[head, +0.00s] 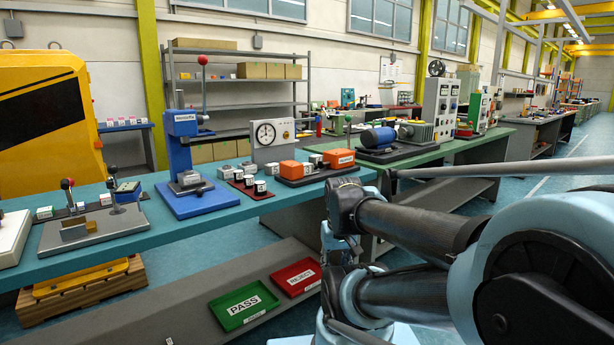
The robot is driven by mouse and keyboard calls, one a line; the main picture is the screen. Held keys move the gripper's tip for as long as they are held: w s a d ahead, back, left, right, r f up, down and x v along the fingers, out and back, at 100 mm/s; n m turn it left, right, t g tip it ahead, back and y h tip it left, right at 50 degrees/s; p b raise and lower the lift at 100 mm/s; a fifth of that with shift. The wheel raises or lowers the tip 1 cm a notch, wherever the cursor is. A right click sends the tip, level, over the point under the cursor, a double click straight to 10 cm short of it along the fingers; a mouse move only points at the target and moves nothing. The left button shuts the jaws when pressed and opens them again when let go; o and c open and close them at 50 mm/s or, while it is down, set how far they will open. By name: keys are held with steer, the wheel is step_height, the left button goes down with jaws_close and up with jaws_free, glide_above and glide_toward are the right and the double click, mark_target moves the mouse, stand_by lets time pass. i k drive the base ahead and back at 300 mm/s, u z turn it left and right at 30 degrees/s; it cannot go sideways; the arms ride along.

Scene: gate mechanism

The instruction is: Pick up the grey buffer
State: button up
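I cannot make out for certain which item is the grey buffer. Several small grey and white blocks stand farther right, including a group on a dark red mat (252,188). A grey block (190,179) sits under the blue press. My arm fills the right foreground, apart from these things. My gripper is not visible.
The blue press (183,150) stands upright on the teal bench (120,245), with a dial gauge (266,134) and orange units (339,158) to its right. Green (244,304) and red (297,277) trays lie on the lower shelf. A thin grey bar crosses at right.

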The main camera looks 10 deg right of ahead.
mark_target(308, 168)
steer(key=z, duration=1.35)
steer(key=i, duration=0.8)
steer(key=u, duration=1.25)
